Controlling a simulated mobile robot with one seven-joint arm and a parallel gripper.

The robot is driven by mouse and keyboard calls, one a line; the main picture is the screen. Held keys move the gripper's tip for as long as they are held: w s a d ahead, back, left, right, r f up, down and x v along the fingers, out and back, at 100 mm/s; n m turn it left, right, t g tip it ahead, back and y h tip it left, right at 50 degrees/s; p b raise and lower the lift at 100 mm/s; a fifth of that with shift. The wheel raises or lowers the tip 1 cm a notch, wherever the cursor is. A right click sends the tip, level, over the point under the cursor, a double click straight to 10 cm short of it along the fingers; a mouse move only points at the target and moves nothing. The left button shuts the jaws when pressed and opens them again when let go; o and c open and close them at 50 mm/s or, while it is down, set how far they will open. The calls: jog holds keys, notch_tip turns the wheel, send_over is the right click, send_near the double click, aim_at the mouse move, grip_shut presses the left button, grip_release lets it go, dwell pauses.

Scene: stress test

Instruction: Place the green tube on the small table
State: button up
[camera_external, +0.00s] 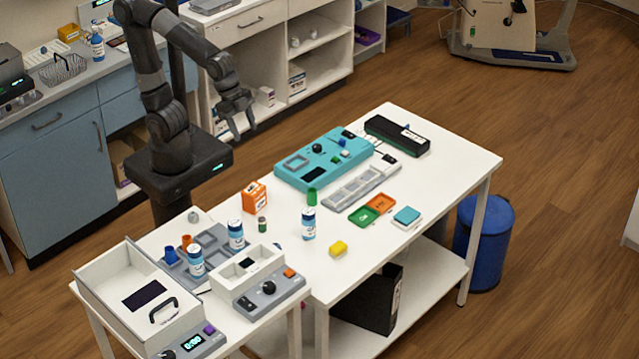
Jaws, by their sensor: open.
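A green tube (311,196) stands on the large white table (440,170), just behind a white-and-blue bottle (308,224). The bottle hides its lower end. The small table (257,322) adjoins the large one at the lower left and carries several devices and bottles. My gripper (244,128) hangs at the upper left, with its fingers apart and nothing between them. It is well away from the green tube, on the far side of the large table's left edge.
An orange box (254,197) and a small vial (262,225) stand left of the tube. On the small table, an open white box (135,290) and a grey rack (208,248) leave little free room.

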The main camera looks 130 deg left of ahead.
jog(key=s+d+r+t, duration=0.1)
jog(key=s+d, duration=0.3)
jog(key=s, duration=0.5)
jog(key=shift+s+d+r+t+h, duration=0.3)
jog(key=shift+d+r+h, duration=0.1)
jog(key=shift+r, duration=0.1)
jog(key=shift+o, duration=0.4)
jog(key=shift+s+d, duration=0.15)
jog(key=shift+s, duration=0.45)
jog(key=n+g, duration=0.1)
jog(key=g, duration=0.4)
send_over(312, 194)
jog(key=s, duration=0.1)
notch_tip(312, 194, down, 17)
jog(key=f, duration=0.7)
jog(key=a+f, duration=0.1)
jog(key=f, duration=0.3)
jog(key=shift+f, duration=0.2)
